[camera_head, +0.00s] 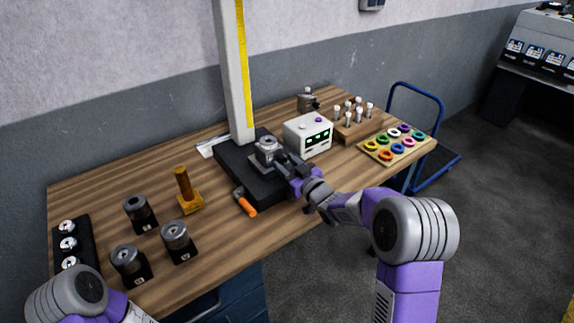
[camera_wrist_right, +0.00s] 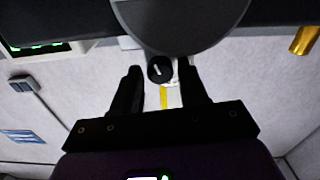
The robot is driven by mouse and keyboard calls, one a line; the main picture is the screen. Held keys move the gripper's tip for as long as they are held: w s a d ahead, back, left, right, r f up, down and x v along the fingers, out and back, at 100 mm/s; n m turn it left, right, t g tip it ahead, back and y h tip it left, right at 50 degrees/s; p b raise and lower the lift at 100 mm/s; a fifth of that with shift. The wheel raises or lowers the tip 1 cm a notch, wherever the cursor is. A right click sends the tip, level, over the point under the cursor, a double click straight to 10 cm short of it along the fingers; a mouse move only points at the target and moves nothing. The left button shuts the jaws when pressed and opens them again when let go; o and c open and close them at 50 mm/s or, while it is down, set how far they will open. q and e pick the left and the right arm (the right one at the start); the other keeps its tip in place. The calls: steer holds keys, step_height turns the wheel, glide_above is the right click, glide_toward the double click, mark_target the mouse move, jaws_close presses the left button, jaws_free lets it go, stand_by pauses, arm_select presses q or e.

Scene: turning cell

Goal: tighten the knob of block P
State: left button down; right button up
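A grey metal block with a round top (camera_head: 267,148) stands on the black plate (camera_head: 236,172); I cannot read a letter P on it. My right gripper (camera_head: 284,160) is beside this block, on its right side. In the right wrist view, a small black knob with a white mark (camera_wrist_right: 160,70) sits between the two fingers, below a large grey round part (camera_wrist_right: 182,22). The fingers (camera_wrist_right: 160,88) are apart, with gaps visible on both sides of the knob. My left arm shows only at the bottom left; its gripper is out of the picture.
An orange-handled tool (camera_head: 246,204) lies at the plate's front edge. A white box with green displays (camera_head: 308,136) stands just right of the block. A grey post (camera_head: 234,75) rises behind. Dark cylindrical holders (camera_head: 176,242) and a yellow stand (camera_head: 189,201) occupy the left.

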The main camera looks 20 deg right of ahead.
steer(key=c, duration=0.7)
steer(key=shift+d+f+m+b, duration=0.1)
steer(key=shift+m+b, duration=0.25)
steer(key=shift+m, duration=0.35)
jaws_close()
steer(key=shift+m, duration=1.2)
steer(key=o, duration=1)
jaws_free()
